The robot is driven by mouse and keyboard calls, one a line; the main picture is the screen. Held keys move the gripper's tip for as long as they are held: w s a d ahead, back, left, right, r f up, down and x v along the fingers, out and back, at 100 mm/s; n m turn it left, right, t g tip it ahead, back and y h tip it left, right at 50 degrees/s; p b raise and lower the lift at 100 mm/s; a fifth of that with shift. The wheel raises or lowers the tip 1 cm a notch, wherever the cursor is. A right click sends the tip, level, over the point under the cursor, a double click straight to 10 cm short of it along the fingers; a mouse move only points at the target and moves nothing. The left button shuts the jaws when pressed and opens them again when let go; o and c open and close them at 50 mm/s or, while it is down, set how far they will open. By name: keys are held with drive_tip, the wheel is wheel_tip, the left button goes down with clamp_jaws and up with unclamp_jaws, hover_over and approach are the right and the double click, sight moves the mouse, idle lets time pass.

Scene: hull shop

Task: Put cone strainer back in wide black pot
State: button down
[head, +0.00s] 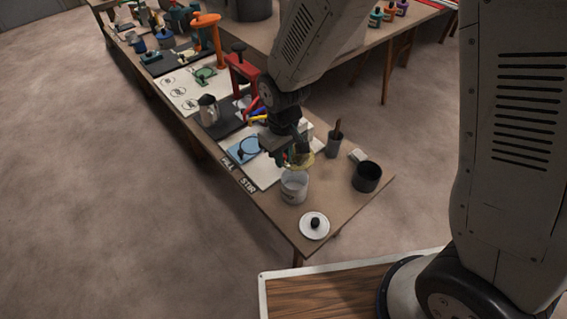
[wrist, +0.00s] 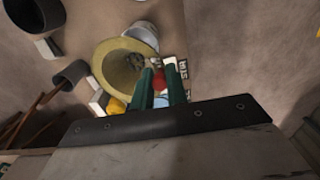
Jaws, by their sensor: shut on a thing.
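The cone strainer (wrist: 104,61) is a yellowish, wide-mouthed cone, large in the wrist view. It also shows as a small yellow shape (head: 302,162) under my gripper in the head view. My gripper (wrist: 160,82) has green fingers, shut on the strainer at its edge; a small red patch shows between them. The strainer is held above the table, over or just behind the pale pot (head: 294,189). The wide black pot (head: 367,178) stands to the right of my gripper, near the table's right edge, apart from the strainer. It shows at the upper left in the wrist view (wrist: 38,14).
A grey cup with a brush (head: 334,146) and a small pale block (head: 357,155) stand near the black pot. A white lid with black knob (head: 314,227) lies at the front corner. A metal moka-like pot (head: 209,110) and a red clamp-like stand (head: 240,75) are left.

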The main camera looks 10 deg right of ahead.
drive_tip(key=shift+r, duration=2.6)
